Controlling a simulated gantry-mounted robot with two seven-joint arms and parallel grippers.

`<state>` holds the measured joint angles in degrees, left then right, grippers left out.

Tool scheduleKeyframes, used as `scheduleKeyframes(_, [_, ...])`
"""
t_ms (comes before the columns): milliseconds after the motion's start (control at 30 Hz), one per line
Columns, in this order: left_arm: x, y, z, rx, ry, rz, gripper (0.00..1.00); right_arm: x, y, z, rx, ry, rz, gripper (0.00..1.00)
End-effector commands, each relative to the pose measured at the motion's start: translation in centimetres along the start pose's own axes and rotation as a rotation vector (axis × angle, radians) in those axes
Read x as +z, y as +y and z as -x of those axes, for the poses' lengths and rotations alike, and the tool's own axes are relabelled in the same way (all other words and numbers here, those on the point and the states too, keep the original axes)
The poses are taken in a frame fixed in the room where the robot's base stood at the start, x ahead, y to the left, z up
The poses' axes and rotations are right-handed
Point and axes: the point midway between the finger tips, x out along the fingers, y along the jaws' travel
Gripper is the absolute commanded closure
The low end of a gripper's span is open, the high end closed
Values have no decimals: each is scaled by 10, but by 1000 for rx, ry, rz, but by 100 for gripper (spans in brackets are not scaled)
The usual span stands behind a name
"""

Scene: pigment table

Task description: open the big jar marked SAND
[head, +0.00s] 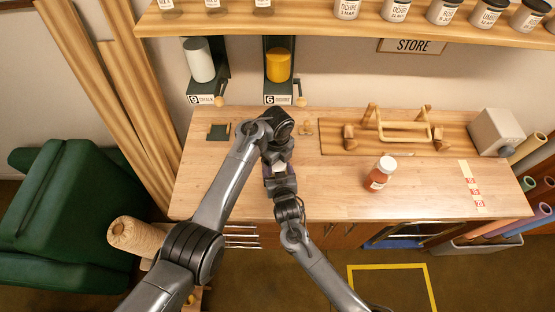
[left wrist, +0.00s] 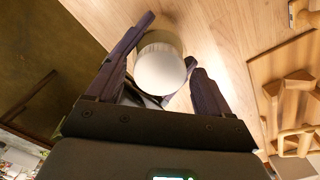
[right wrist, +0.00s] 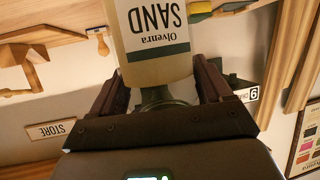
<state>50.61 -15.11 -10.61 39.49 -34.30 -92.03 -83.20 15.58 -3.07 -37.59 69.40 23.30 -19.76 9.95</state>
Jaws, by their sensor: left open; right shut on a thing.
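The big jar's label reads SAND, upside down, in the right wrist view (right wrist: 156,30). My right gripper (right wrist: 151,48) is shut on the jar's body, one finger on each side. In the left wrist view the jar shows from above, with a round pale lid (left wrist: 160,70). My left gripper (left wrist: 170,42) is open, with its fingers on either side of the lid. I cannot tell if they touch it. In the head view my two arms meet over the bench's left part and hide most of the jar.
A small orange-red jar with a white lid (head: 380,172) stands mid-bench. A wooden rack (head: 403,133) lies behind it. Two numbered wall holders carry a white (head: 199,60) and a yellow container (head: 279,65). A shelf of jars (head: 330,30) runs above. The bench's front right is mostly clear.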

Motion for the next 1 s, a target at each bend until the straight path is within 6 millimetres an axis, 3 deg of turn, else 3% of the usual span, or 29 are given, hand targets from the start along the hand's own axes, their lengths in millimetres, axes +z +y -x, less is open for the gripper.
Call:
scheduleKeyframes(67, [0,0,0,0,0,0,24,1,0,0,0,-1,0,100])
scheduleKeyframes(400, [0,0,0,0,0,0,76,1,0,0,0,-2,0,100])
scheduleKeyframes(433, [0,0,0,0,0,0,37,1,0,0,0,-2,0,100])
scheduleKeyframes(567, [0,0,0,0,0,0,17,1,0,0,0,-2,0,100])
scheduleKeyframes(867, [0,0,1,0,0,0,15,1,0,0,0,-2,0,100])
scheduleKeyframes(1000, [0,-1,11,-2,0,1,15,1,0,0,0,-2,0,100])
